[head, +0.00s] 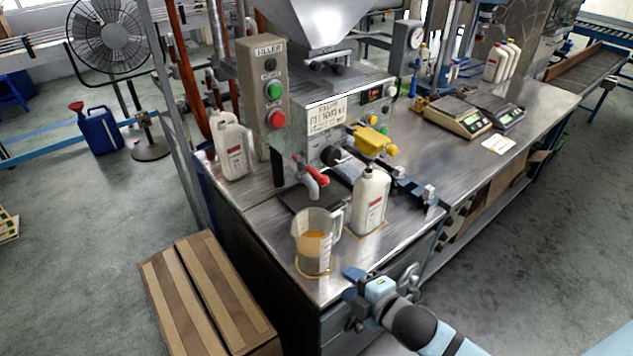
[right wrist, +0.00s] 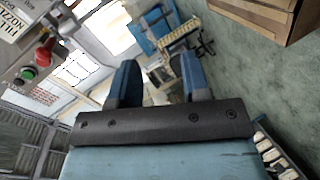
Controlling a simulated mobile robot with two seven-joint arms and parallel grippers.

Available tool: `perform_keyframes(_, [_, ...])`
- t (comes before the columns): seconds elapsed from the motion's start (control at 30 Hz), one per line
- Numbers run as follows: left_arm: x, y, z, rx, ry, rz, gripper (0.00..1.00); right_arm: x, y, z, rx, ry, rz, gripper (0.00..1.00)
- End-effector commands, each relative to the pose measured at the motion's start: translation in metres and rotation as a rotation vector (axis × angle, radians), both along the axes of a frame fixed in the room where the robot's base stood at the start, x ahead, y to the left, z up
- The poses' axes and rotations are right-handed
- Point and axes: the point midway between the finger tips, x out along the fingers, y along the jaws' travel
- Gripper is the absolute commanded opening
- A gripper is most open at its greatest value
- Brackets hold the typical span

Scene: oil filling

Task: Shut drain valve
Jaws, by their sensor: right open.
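The drain valve is a grey tap (head: 311,187) with a red lever (head: 317,174) on the front of the filling machine, left of the white bottle. A clear measuring jug (head: 314,250) with amber liquid stands below and in front of the tap, on the steel bench's corner. My right gripper (head: 354,284) is low at the bench's front edge, right of the jug and apart from the tap. In the right wrist view its two blue fingers (right wrist: 157,78) are spread with nothing between them. My left gripper is out of view.
A white bottle (head: 371,201) stands right of the tap, and other white bottles (head: 230,147) stand left of the machine. A control box (head: 264,92) has green and red buttons. A cardboard box (head: 206,298) stands on the floor at left. Scales (head: 458,118) sit farther back.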

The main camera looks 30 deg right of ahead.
Motion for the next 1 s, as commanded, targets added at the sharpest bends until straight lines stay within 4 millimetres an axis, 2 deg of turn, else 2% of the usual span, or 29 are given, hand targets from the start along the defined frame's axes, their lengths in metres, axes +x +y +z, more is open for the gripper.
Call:
perform_keyframes(0.03, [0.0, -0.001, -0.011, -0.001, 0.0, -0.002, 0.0, 0.013, -0.008, 0.015, -0.174, -0.083, 0.058, 0.43])
perform_keyframes(0.2, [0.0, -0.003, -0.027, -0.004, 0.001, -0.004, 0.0, 0.04, -0.028, 0.078, -0.801, -0.339, 0.207, 0.43])
perform_keyframes(0.3, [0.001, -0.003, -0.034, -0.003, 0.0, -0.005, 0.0, 0.049, -0.035, 0.11, -1.114, -0.451, 0.25, 0.43])
perform_keyframes(0.4, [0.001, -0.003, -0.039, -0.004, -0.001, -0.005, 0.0, 0.052, -0.038, 0.133, -1.344, -0.527, 0.27, 0.43])
perform_keyframes(0.53, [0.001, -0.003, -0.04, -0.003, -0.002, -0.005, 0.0, 0.054, -0.039, 0.15, -1.505, -0.574, 0.277, 0.43])
perform_keyframes(0.73, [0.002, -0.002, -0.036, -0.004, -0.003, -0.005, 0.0, 0.067, -0.038, 0.156, -1.542, -0.583, 0.276, 0.43])
perform_keyframes(0.87, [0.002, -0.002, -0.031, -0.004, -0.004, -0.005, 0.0, 0.087, -0.034, 0.157, -1.539, -0.584, 0.275, 0.43])
perform_keyframes(1.0, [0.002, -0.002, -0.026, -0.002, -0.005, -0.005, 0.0, 0.117, -0.028, 0.157, -1.537, -0.584, 0.276, 0.43])
